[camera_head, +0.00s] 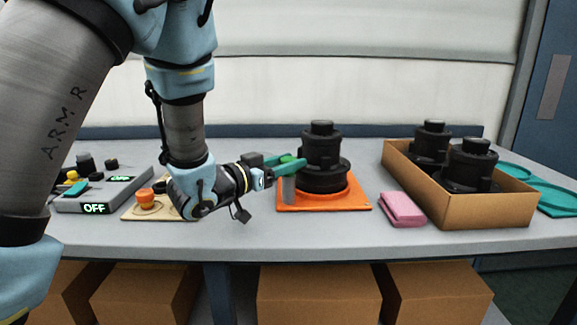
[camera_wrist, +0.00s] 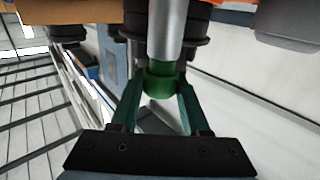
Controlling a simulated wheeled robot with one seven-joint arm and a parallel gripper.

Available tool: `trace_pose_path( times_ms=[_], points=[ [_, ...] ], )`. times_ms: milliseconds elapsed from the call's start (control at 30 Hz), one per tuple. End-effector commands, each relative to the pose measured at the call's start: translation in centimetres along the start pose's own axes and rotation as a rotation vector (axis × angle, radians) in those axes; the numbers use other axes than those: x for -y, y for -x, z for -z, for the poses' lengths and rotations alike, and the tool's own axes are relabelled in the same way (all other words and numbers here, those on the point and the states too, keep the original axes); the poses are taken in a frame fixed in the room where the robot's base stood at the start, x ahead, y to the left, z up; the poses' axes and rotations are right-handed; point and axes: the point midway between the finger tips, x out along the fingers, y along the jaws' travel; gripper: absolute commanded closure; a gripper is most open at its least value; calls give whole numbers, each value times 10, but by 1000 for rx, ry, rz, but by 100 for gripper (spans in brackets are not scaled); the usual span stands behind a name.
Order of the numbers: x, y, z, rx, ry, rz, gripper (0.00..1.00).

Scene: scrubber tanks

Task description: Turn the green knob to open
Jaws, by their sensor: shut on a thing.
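The green knob (camera_wrist: 159,82) sits at the end of a grey cylinder (camera_wrist: 165,30) in the wrist view. My gripper (camera_head: 293,166) has green fingers and reaches in from the left. In the wrist view its fingers (camera_wrist: 160,90) are on both sides of the knob, shut on it. The knob's turn position cannot be told.
A black stacked tank (camera_head: 322,150) stands on the orange base (camera_head: 350,200) just right of my gripper. A pink cloth (camera_head: 402,210) and a cardboard box (camera_head: 480,212) with black tanks lie further right.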

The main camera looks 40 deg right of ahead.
Motion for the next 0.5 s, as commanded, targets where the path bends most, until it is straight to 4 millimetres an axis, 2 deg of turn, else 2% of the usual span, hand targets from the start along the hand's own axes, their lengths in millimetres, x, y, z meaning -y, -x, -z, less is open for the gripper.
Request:
trace_pose_path(
  times_ms=[500],
  points=[
    [-4, -1, -3, -1, 2, 480, 100]
  ],
)
